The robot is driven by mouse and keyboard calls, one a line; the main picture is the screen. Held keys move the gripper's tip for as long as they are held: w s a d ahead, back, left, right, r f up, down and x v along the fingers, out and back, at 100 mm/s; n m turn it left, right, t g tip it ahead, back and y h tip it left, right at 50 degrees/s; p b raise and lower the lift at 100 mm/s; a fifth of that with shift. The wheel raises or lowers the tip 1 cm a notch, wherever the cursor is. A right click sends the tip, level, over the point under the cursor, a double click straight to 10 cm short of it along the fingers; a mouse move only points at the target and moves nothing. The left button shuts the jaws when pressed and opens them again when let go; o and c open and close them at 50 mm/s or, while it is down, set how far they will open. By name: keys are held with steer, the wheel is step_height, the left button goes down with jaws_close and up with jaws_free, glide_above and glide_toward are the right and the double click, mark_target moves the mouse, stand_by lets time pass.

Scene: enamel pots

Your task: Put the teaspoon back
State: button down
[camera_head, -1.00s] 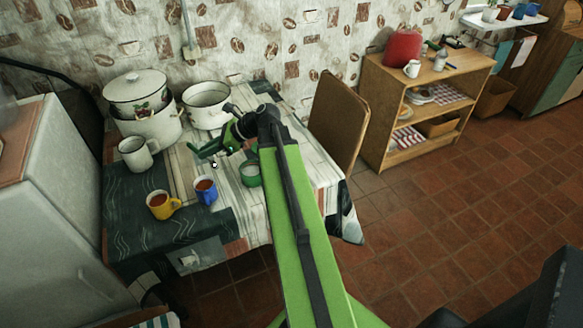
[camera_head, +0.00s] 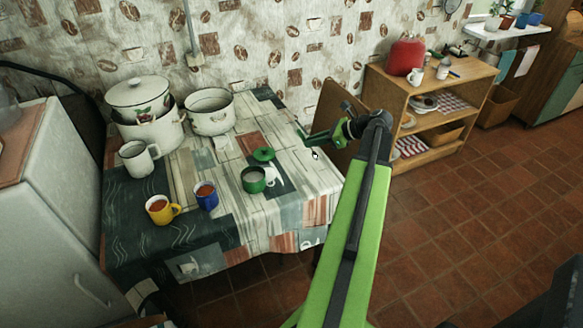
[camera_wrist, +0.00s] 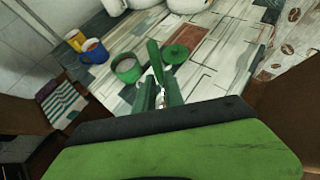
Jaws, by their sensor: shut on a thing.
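My gripper (camera_head: 318,136) is shut on the teaspoon (camera_head: 315,154) at the right edge of the table, near the wooden board. The spoon's small pale end hangs below the jaws in the head view. An open green pot (camera_head: 253,181) with pale contents stands on the table, left of my gripper. A round green lid (camera_head: 263,155) lies on the table behind it.
A blue mug (camera_head: 206,198), a yellow mug (camera_head: 158,211), a white mug (camera_head: 137,160) and white enamel pots (camera_head: 208,114) stand on the left of the table (camera_head: 290,195). A wooden shelf (camera_head: 435,100) with a red canister (camera_head: 405,56) stands to the right. The table's right part is clear.

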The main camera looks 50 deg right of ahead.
steer(key=w+a+f+b, duration=0.1)
steer(key=w+f+b, duration=0.1)
steer(key=f, duration=0.1)
steer(key=w+a+f+b, duration=0.1)
steer(key=w+f+b, duration=0.2)
steer(key=w+a+f+b, duration=0.1)
steer(key=w+f+b, duration=0.1)
steer(key=f+b, duration=0.1)
steer(key=shift+w+a+f, duration=0.3)
steer(key=shift+w, duration=0.1)
steer(key=shift+r, duration=0.2)
steer(key=shift+f, duration=0.15)
steer(key=c, duration=1.4)
jaws_free()
steer(key=shift+c, duration=0.2)
